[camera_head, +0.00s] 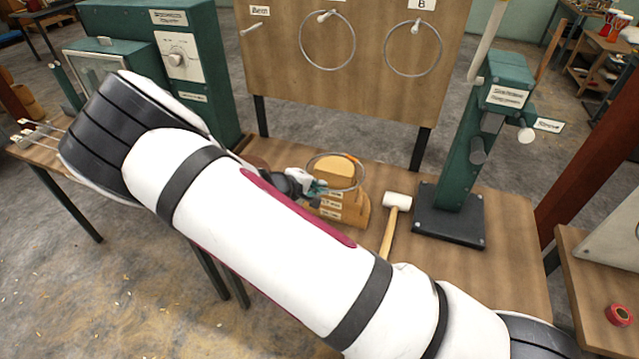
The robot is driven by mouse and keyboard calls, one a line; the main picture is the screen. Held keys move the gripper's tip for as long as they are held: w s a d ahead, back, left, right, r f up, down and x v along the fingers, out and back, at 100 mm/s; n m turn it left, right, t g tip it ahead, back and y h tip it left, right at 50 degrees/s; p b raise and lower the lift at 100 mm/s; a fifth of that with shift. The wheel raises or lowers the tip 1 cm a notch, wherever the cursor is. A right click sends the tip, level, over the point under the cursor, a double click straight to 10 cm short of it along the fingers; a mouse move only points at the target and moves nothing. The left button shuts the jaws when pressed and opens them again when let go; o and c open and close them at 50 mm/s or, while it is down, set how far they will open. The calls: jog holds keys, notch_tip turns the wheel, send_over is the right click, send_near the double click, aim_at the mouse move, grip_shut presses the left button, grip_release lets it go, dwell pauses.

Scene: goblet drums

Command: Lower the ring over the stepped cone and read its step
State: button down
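The stepped cone (350,208) is a wooden block with labelled steps, standing on the workbench near its middle. A thin metal ring (362,168) is at the cone's upper part and appears around its top in this view. Whether it rests on a step or hangs just above cannot be told. My gripper (318,187) is at the ring's left edge, left of the cone, and its fingertips appear closed on the ring. My arm hides the cone's lower left side. The step labels are too small to read.
A wooden mallet (396,205) lies right of the cone. A green stand with a black base (448,222) is farther right. A board (355,75) behind holds two rings (327,68) (440,61) on pegs. A green cabinet (185,70) stands left.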

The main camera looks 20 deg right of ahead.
jog(key=shift+a+f, duration=0.15)
jog(key=shift+f, duration=0.5)
jog(key=shift+f, duration=0.2)
jog(key=shift+f+t+h+p, duration=0.4)
jog(key=shift+f+h+p, duration=0.1)
jog(key=shift+f, duration=0.75)
jog(key=shift+f, duration=0.2)
jog(key=shift+f, duration=1.35)
jog(key=shift+f+h, duration=0.1)
jog(key=shift+h, duration=0.2)
jog(key=shift+f, duration=0.9)
jog(key=c, duration=1.8)
grip_release()
